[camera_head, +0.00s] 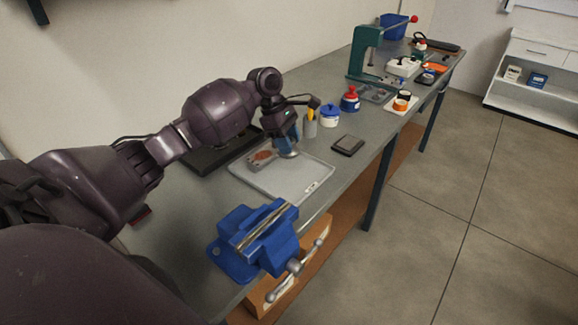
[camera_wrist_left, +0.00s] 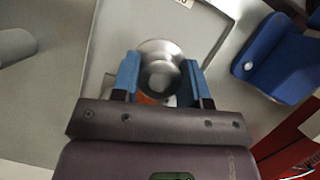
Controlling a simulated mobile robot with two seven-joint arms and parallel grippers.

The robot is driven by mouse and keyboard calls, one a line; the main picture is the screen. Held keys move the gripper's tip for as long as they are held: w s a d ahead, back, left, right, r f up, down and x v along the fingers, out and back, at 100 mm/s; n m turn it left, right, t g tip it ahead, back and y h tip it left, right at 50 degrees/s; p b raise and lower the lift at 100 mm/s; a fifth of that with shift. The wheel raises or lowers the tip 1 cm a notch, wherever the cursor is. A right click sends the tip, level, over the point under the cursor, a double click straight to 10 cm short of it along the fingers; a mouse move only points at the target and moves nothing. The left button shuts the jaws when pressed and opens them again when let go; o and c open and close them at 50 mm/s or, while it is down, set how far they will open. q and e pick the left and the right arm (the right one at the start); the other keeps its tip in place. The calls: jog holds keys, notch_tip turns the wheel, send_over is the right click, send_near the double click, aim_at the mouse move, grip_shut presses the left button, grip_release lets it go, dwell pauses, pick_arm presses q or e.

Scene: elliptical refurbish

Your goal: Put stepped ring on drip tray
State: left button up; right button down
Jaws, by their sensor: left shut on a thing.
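The stepped ring (camera_wrist_left: 160,62) is a round silver metal piece with a wide flange. It sits between the two blue fingers of my left gripper (camera_wrist_left: 161,76), which is shut on it. In the head view, the ring (camera_head: 289,154) shows below my left gripper (camera_head: 286,143). The drip tray (camera_head: 300,185) is a shallow light-grey tray on the bench. The ring is over the tray's far part; I cannot tell if it touches. The tray also shows in the left wrist view (camera_wrist_left: 215,40). My right gripper is not in view.
A grey block with a reddish-brown top (camera_head: 261,158) lies at the tray's far left. A blue vise (camera_head: 255,240) stands at the near side. A dark box (camera_head: 348,145), a blue-lidded pot (camera_head: 329,116) and a grey cup (camera_head: 310,127) stand beyond. The tray's near part is clear.

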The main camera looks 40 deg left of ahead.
pick_arm(q)
notch_tip(320, 180, down, 2)
jog(key=shift+f, duration=0.35)
notch_tip(320, 180, down, 5)
jog(key=shift+f+b, duration=0.2)
jog(key=shift+b, duration=0.5)
jog(key=o, duration=1.1)
